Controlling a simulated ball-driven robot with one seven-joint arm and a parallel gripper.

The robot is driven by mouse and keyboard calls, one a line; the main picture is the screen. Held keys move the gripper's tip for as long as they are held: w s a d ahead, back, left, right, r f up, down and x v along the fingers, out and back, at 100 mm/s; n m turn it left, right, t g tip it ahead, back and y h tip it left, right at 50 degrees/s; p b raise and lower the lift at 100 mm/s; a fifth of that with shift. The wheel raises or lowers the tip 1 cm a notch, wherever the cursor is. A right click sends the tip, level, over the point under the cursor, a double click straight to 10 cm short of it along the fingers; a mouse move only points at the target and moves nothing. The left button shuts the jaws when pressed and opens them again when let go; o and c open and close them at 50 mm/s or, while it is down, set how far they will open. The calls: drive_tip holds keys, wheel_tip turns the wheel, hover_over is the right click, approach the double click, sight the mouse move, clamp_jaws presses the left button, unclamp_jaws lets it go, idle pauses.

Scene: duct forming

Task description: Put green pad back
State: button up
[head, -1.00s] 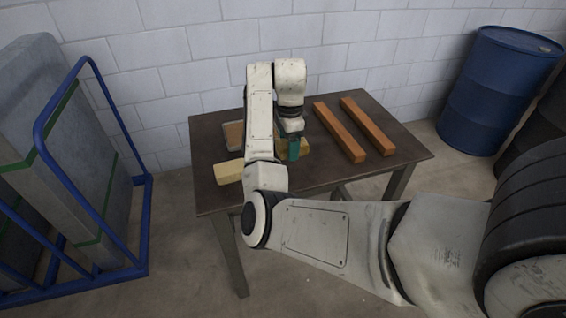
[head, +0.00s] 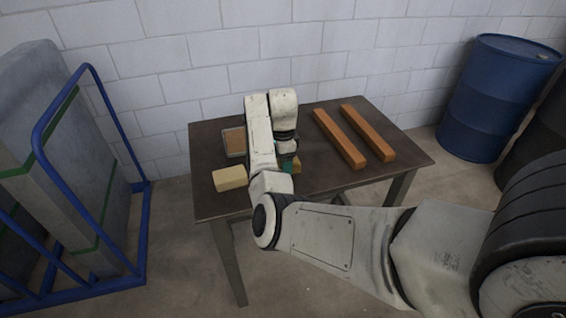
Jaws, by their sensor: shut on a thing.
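My gripper (head: 286,158) is low over the dark table, right of my forearm and near the table's middle. It is shut on the green pad (head: 287,168), of which only a small green patch shows below my wrist. A yellow piece (head: 297,165) shows just right of the green pad, mostly hidden behind it and my arm. Whether the green pad touches the yellow piece or the table cannot be told. My arm hides the fingertips.
The dark table (head: 214,202) also bears a pale yellow block (head: 230,179) at left, a shallow tray (head: 235,153) with a brown inside behind it, and two orange-brown bars (head: 340,138) (head: 368,128) at right. A blue cart (head: 148,215) stands left, a blue drum (head: 490,100) back right.

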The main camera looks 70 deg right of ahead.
drive_tip(key=shift+f, duration=0.1)
drive_tip(key=o, duration=0.9)
wheel_tip(320, 180, up, 12)
drive_tip(key=shift+r+p, duration=0.15)
drive_tip(key=shift+p, duration=0.3)
